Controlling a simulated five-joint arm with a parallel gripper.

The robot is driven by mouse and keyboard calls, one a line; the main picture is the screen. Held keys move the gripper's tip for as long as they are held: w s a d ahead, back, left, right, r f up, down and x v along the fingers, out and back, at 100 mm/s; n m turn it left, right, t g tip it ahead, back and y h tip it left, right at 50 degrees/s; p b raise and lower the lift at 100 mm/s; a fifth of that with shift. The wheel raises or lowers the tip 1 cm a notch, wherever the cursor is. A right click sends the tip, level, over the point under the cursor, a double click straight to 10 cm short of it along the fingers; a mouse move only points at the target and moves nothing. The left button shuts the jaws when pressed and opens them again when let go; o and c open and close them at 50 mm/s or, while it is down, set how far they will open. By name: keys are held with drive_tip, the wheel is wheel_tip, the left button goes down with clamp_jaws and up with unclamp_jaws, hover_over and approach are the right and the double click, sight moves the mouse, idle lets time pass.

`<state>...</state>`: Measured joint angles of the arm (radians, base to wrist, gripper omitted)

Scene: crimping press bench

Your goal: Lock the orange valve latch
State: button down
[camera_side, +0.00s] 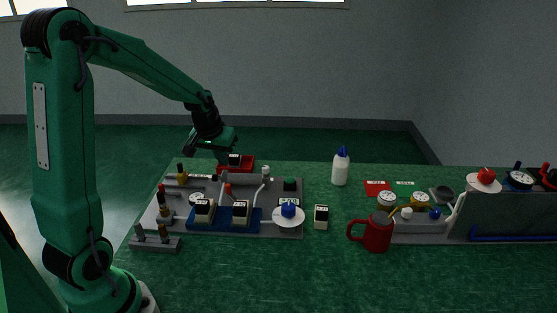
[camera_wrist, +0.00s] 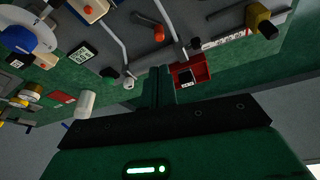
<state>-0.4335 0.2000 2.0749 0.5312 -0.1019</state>
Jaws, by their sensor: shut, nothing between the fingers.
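My gripper (camera_side: 222,156) is above the back edge of the grey fixture board (camera_side: 290,224), close to a small red bin (camera_side: 247,161). In the wrist view my gripper (camera_wrist: 158,74) has its dark fingers together and empty, with the red bin (camera_wrist: 190,74) just to their right. I cannot surely pick out the orange valve latch.
Cream blocks (camera_side: 240,211) sit on a blue strip, beside a white disc with a blue knob (camera_side: 288,211). A white bottle (camera_side: 340,168), a red mug (camera_side: 377,233) and a grey panel (camera_side: 510,215) stand to the right. The green table front is clear.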

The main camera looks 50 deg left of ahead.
sight(227, 179)
drive_tip(key=shift+f, duration=0.15)
drive_tip(key=shift+x, duration=4.85)
drive_tip(key=shift+s+a, duration=0.3)
drive_tip(key=shift+s, duration=0.5)
drive_tip(key=shift+s+n, duration=0.45)
drive_tip(key=shift+n, duration=0.25)
drive_tip(key=shift+s+d, duration=0.2)
drive_tip(key=shift+s, duration=0.45)
drive_tip(key=shift+s+a, duration=0.1)
drive_tip(key=shift+s, duration=0.1)
drive_tip(key=shift+s+a, duration=0.15)
drive_tip(key=shift+s, duration=0.4)
